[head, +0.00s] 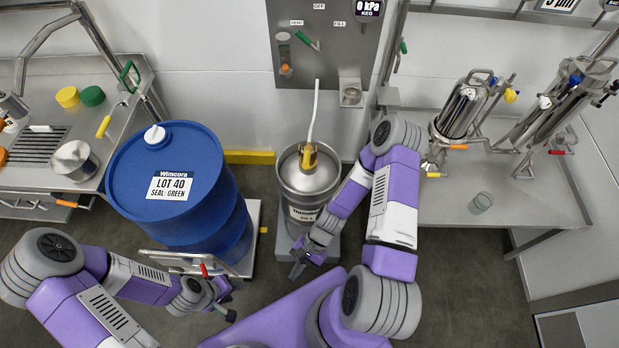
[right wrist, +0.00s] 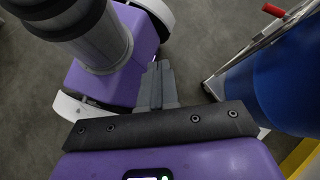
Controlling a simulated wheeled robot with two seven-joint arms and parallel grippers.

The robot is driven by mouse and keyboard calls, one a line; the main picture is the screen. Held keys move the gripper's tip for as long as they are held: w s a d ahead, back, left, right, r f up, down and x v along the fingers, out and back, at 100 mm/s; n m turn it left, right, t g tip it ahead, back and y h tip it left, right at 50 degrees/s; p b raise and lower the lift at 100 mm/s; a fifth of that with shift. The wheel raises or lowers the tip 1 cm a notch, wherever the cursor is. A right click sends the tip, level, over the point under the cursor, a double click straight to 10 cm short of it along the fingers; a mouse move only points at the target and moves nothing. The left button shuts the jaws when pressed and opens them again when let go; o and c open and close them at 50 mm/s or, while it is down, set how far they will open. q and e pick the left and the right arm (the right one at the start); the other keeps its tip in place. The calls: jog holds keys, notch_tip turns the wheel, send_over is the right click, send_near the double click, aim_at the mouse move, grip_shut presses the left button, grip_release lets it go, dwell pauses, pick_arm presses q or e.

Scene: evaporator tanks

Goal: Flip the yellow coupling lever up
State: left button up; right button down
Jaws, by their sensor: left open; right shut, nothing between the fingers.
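The yellow coupling lever (head: 309,157) sits on top of the steel keg (head: 308,182), at the foot of a white hose (head: 314,112). From above I cannot tell its exact angle. My right gripper (head: 296,270) is low in front of the keg, apart from the lever. Its fingers are shut and empty, and they also show in the right wrist view (right wrist: 158,84). My left gripper (head: 229,308) is at lower left, away from the keg, open and holding nothing visible. The lever is not visible in the right wrist view.
A blue drum (head: 215,180) stands left of the keg on a scale or cart frame with a red handle (head: 204,270). The wall panel (head: 325,45) is behind. A steel bench (head: 450,205) stands right, a sink counter (head: 35,180) left. My right arm passes close right of the keg.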

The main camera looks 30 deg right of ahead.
jog(key=w+m+t+y+b, duration=0.2)
jog(key=w+m+y, duration=0.1)
jog(key=m+y, duration=0.35)
jog(key=m+t+b, duration=0.5)
jog(key=m+t, duration=1.2)
jog(key=t, duration=0.2)
send_near(307, 157)
jog(key=shift+w+a+r, duration=0.8)
jog(key=shift+a+r, duration=0.15)
jog(key=shift+a, duration=2.05)
jog(key=shift+n, duration=0.25)
jog(key=shift+p, duration=0.35)
